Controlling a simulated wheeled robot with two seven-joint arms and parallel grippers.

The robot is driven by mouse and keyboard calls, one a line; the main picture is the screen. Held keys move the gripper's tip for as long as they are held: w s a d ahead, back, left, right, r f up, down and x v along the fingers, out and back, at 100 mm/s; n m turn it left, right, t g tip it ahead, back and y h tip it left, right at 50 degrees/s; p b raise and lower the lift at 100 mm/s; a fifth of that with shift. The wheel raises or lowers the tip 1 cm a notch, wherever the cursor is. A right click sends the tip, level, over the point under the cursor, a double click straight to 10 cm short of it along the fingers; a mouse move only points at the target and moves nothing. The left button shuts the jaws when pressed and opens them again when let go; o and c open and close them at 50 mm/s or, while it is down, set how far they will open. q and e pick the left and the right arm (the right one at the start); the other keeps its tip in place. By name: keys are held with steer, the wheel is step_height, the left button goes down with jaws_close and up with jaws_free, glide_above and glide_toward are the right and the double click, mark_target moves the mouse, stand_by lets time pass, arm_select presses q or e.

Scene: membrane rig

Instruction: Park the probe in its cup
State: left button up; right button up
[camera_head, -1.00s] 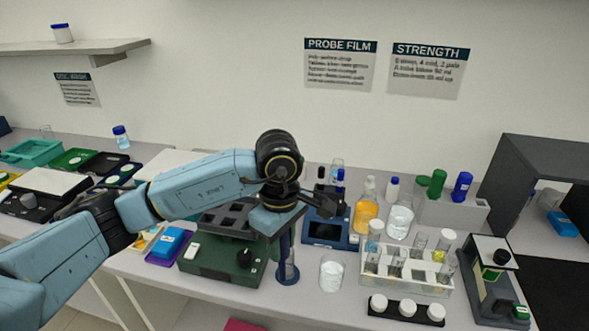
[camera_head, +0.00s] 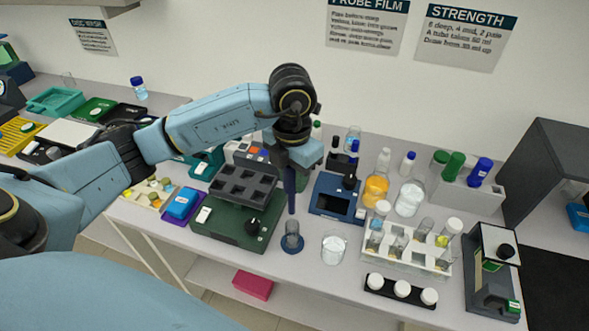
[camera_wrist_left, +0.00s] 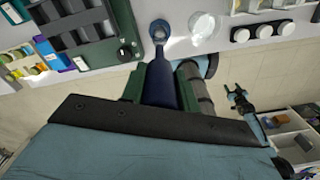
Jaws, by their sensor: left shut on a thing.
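The dark blue probe (camera_head: 291,195) hangs roughly upright under my left gripper (camera_head: 297,167). In the left wrist view my left gripper (camera_wrist_left: 160,75) is shut on the probe (camera_wrist_left: 162,92), with a green finger on each side. The cup (camera_head: 291,243), a small clear cup with a blue base, stands on the bench below the probe. The cup also shows in the left wrist view (camera_wrist_left: 159,31), in line with the probe's tip. The probe's lower end is close to the cup's mouth; I cannot tell whether it is inside. A small dark, gripper-like shape shows right in the wrist view, too small to read.
A green device with a grey block (camera_head: 232,225) stands left of the cup. A beaker of white powder (camera_head: 334,247) stands close on its right. A blue device (camera_head: 338,198) and a tube rack (camera_head: 405,258) lie beyond. The bench's front edge is near.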

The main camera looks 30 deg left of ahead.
arm_select(q)
steer(key=b, duration=0.3)
glide_above(293, 212)
steer(key=shift+w+a+f, duration=0.15)
steer(key=shift+w+f, duration=0.05)
steer(key=shift+f, duration=0.9)
steer(key=shift+w+a+f, duration=0.1)
steer(key=shift+w+f, duration=0.05)
steer(key=shift+f, duration=0.9)
steer(key=shift+f+b, duration=3.45)
steer(key=shift+f, duration=0.85)
steer(key=shift+f+b, duration=0.3)
steer(key=o, duration=0.9)
steer(key=shift+o, duration=0.2)
step_height(293, 212, up, 13)
steer(key=shift+r, duration=0.2)
